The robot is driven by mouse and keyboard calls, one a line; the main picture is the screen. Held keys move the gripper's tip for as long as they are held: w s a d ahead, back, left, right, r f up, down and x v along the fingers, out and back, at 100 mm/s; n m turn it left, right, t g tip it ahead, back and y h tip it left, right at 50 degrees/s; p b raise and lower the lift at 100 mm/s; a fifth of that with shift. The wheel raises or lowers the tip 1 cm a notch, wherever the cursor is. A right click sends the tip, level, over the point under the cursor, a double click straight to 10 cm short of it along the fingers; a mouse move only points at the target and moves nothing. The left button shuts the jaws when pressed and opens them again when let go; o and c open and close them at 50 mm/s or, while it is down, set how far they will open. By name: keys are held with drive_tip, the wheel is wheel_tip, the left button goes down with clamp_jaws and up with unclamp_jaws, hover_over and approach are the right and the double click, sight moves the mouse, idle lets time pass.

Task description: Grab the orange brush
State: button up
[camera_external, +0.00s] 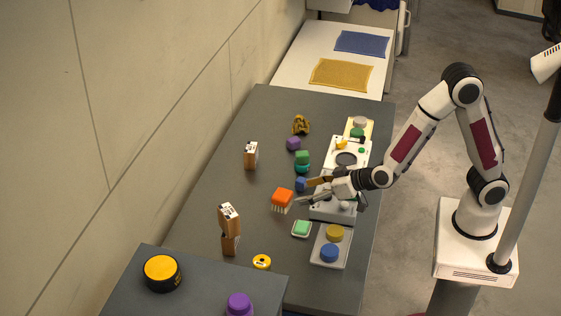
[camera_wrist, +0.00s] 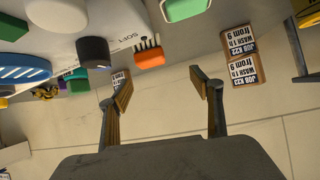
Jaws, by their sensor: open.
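The orange brush (camera_external: 282,195) stands on the dark grey table (camera_external: 212,187), with pale bristles at its lower side. In the wrist view my gripper (camera_wrist: 160,90) is open, with nothing between the fingers.
A blue block (camera_external: 301,184) is close beside my gripper. A white device (camera_external: 346,160) and a grey tray (camera_external: 345,258) stand along the right edge. Labelled wooden blocks (camera_external: 229,218) are stacked at the lower left. Bare table lies left of the brush.

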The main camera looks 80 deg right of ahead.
sight(284, 194)
drive_tip(key=shift+w+d+f+h, duration=0.15)
drive_tip(key=shift+w+f+h, duration=0.1)
drive_tip(key=shift+f, duration=0.3)
drive_tip(key=shift+w+d+f+h, duration=0.15)
drive_tip(key=shift+f+h, duration=0.1)
drive_tip(key=shift+f, duration=0.25)
drive_tip(key=shift+x, duration=1.3)
drive_tip(key=shift+r, duration=0.1)
drive_tip(key=shift+w+d, duration=0.1)
drive_tip(key=shift+w+d+f, duration=0.25)
drive_tip(key=shift+w+d, duration=0.05)
drive_tip(key=shift+w, duration=0.4)
drive_tip(key=shift+w+d+f, duration=0.2)
drive_tip(key=shift+w+d, duration=0.15)
drive_tip(key=shift+w, duration=0.35)
drive_tip(key=shift+x, duration=1)
drive_tip(key=shift+a, duration=0.15)
drive_tip(key=c, duration=1.2)
